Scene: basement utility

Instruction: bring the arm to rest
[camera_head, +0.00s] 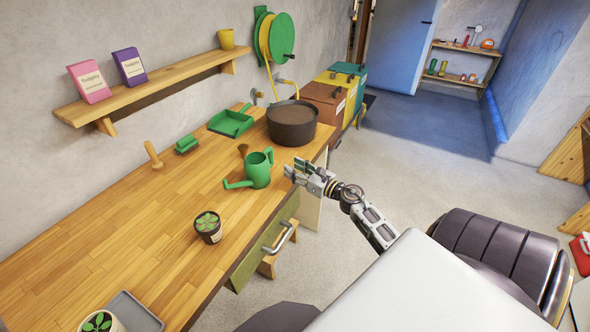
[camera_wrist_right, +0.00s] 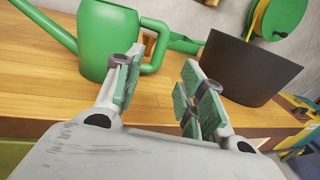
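My right gripper (camera_head: 292,172) is beside the front edge of the wooden workbench, near the green watering can (camera_head: 258,169). In the right wrist view the right gripper (camera_wrist_right: 160,85) has its two fingers apart with nothing between them. The watering can (camera_wrist_right: 108,40) stands upright on the bench beyond the left finger; its handle shows behind the fingers. It cannot be told from these frames whether a finger touches it. My left gripper is in neither view.
The wooden workbench (camera_head: 110,240) holds a dark soil pot (camera_head: 292,122), a green dustpan (camera_head: 231,122), a small potted plant (camera_head: 208,227) and a grey tray (camera_head: 132,312). A drawer handle (camera_head: 281,238) juts from the bench front. Open floor (camera_head: 440,170) lies to the right.

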